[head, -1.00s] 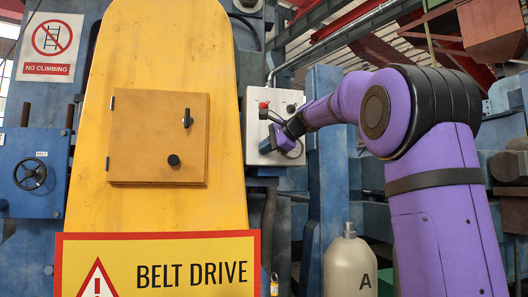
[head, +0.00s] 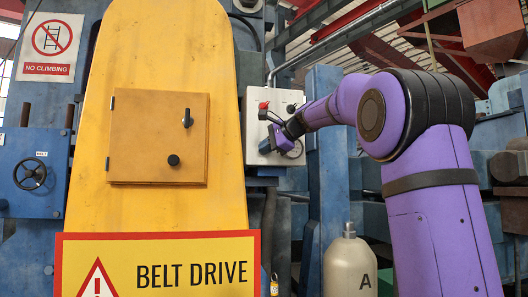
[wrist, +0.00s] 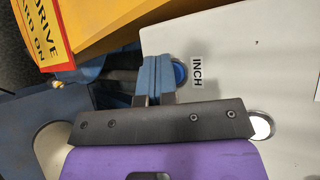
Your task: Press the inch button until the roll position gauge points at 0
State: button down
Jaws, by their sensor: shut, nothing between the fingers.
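The pale control box (head: 257,136) hangs on a blue post right of the yellow belt guard. In the wrist view, the blue round inch button (wrist: 180,73) sits beside its INCH label (wrist: 197,72) on the white panel (wrist: 245,50). My gripper (wrist: 157,62) is shut and empty, its blue fingertips just left of the button and partly covering it; I cannot tell whether they touch it. In the head view my gripper (head: 275,138) is at the box front. A round white dial with a metal rim (wrist: 262,127) is partly hidden by my gripper; no needle is readable.
A red button (head: 263,105) and a black knob (head: 292,108) are on the box's upper part. The yellow belt guard (head: 160,50) stands close on the left, with a belt drive sign (head: 190,245) below. A beige cylinder (head: 349,265) stands below right.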

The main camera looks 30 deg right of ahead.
jog(key=shift+s, duration=0.1)
jog(key=shift+s+a, duration=0.25)
jog(key=shift+s, duration=0.4)
jog(key=shift+s+a, duration=0.3)
jog(key=shift+s, duration=0.5)
jog(key=shift+s+a, duration=0.25)
jog(key=shift+s, duration=0.5)
jog(key=shift+s+a, duration=0.3)
jog(key=shift+s, duration=0.5)
dwell(1.3)
